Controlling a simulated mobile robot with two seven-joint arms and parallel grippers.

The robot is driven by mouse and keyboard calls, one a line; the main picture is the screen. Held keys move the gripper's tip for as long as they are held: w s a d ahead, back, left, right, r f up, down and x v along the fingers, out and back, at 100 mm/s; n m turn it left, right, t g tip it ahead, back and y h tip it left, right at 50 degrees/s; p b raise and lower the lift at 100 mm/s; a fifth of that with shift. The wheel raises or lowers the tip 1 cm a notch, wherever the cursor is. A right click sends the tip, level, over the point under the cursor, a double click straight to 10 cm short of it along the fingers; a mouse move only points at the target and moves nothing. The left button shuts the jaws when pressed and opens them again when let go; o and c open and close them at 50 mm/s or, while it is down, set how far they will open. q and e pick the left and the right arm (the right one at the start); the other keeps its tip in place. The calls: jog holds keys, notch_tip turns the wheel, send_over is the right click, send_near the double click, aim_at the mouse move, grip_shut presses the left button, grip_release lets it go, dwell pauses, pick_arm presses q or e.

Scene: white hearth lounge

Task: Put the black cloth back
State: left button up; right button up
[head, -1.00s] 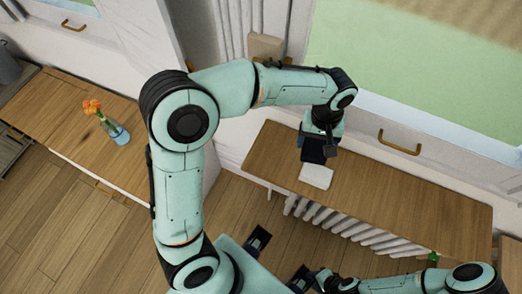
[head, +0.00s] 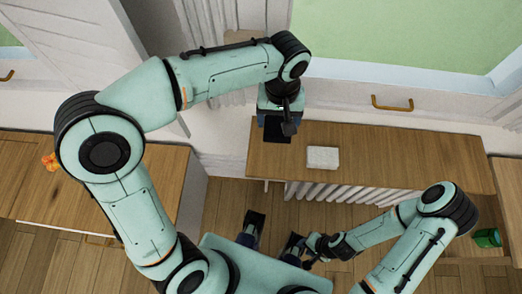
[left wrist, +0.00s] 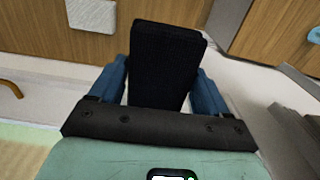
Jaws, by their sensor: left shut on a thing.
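The black cloth (head: 277,136) is a dark, flat rectangle below my left gripper (head: 278,122) in the head view, over the left end of the wooden bench top. In the left wrist view the black cloth (left wrist: 166,65) stands out between the two blue fingers of my left gripper (left wrist: 165,85), which is shut on it. I cannot tell whether the cloth touches the bench. My right gripper (head: 308,257) is low in the head view, in front of the bench. Its fingers are too small and overlapped to read.
A white folded cloth (head: 323,158) lies on the bench top (head: 410,160), right of the black cloth. Bare wood extends to its right. A green cup (head: 487,238) is at the lower right. An orange flower (head: 50,161) is on the left cabinet (head: 150,185).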

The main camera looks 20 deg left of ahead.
pick_arm(q)
jog(key=shift+s+a, duration=0.1)
jog(key=shift+a, duration=0.15)
jog(key=b, duration=0.2)
send_over(272, 155)
notch_tip(272, 155, down, 14)
jog(key=shift+s+f, duration=0.1)
jog(key=shift+f, duration=0.15)
jog(key=shift+f+b, duration=0.45)
jog(key=shift+f, duration=2.15)
pick_arm(e)
jog(key=shift+x, duration=1.45)
jog(key=shift+w, duration=0.1)
pick_arm(q)
jog(key=shift+f, duration=0.15)
jog(key=o, duration=0.8)
jog(key=shift+o, duration=0.9)
jog(key=shift+r, duration=0.55)
notch_tip(272, 155, up, 11)
jog(key=p, duration=0.1)
jog(key=shift+p, duration=0.35)
pick_arm(e)
jog(key=shift+r, duration=0.65)
